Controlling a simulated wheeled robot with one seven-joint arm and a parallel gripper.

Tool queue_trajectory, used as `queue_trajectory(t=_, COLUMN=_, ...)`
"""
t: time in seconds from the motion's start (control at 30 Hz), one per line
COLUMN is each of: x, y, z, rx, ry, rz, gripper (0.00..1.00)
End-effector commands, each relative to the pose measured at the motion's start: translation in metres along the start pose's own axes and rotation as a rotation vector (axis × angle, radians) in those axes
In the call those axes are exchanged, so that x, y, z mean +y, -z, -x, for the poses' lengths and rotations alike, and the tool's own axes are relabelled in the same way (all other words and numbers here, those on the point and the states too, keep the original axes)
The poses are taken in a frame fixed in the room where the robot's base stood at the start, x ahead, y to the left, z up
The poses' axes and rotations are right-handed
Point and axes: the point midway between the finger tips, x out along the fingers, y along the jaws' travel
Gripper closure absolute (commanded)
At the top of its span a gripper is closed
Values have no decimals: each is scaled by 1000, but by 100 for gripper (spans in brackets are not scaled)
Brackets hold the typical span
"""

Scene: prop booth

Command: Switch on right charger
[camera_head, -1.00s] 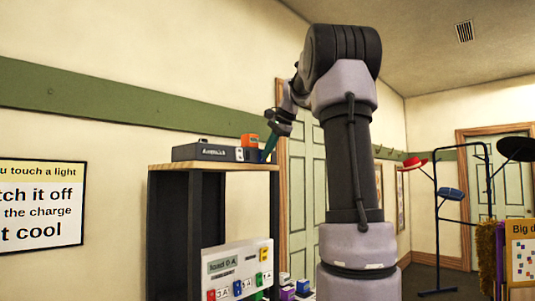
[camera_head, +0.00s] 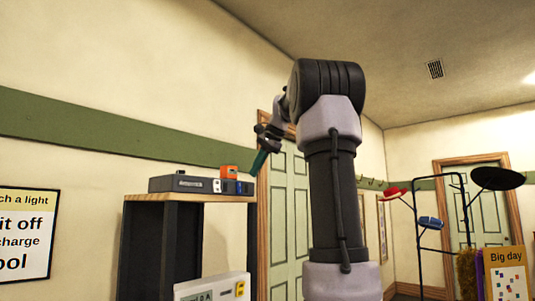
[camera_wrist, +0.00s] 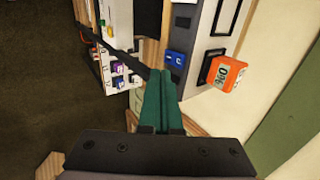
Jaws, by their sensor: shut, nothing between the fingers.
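A long dark grey charger unit (camera_head: 200,184) lies on top of the shelf stand. An orange block (camera_head: 229,171) sits on its right part. In the wrist view the orange block (camera_wrist: 226,75) shows a small numeric display beside a dark recess (camera_wrist: 211,66).
The shelf stand (camera_head: 185,240) has dark uprights and a wooden top. A white panel (camera_head: 212,288) with a display stands lower in it. A green door (camera_head: 290,220) is behind my arm. A hat rack (camera_head: 462,215) and poster board (camera_head: 506,272) stand at the right.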

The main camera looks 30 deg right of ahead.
Motion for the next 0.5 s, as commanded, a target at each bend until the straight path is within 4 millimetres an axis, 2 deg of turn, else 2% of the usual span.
queue_trajectory(t=0.1, x=0, y=1, z=25, rx=4, ry=2, rz=-2, gripper=100)
queue_trajectory(t=0.3, x=0, y=2, z=57, rx=3, ry=0, rz=-2, gripper=100)
queue_trajectory(t=0.5, x=1, y=1, z=70, rx=2, ry=-2, rz=-2, gripper=100)
